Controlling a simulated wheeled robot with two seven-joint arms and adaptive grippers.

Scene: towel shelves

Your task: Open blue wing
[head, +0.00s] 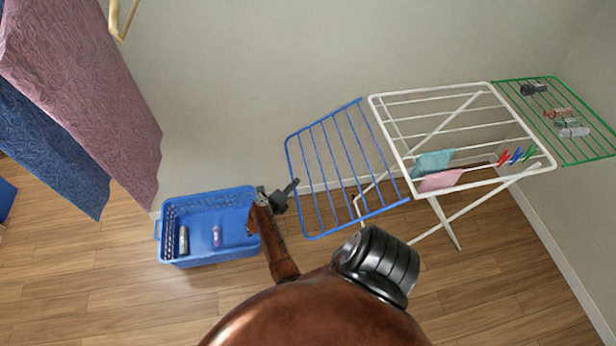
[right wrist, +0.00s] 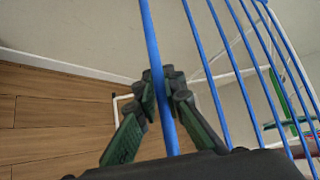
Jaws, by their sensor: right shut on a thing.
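The blue wing (head: 360,219) is a barred frame at the left side of the white drying rack (head: 437,95). It stands out to the left of the rack; its exact tilt is hard to tell. My right gripper (head: 287,193) is at the wing's outer left edge in the head view. In the right wrist view, my right gripper (right wrist: 166,105) has its dark green fingers closed around a blue bar (right wrist: 152,40) of the wing. My left gripper is not in view.
A green wing (head: 540,83) extends to the right with several small items on it. Cloths and clothes pegs (head: 515,156) hang on the rack. A blue basket (head: 166,232) with small items stands on the floor at left. Towels (head: 85,85) hang at far left.

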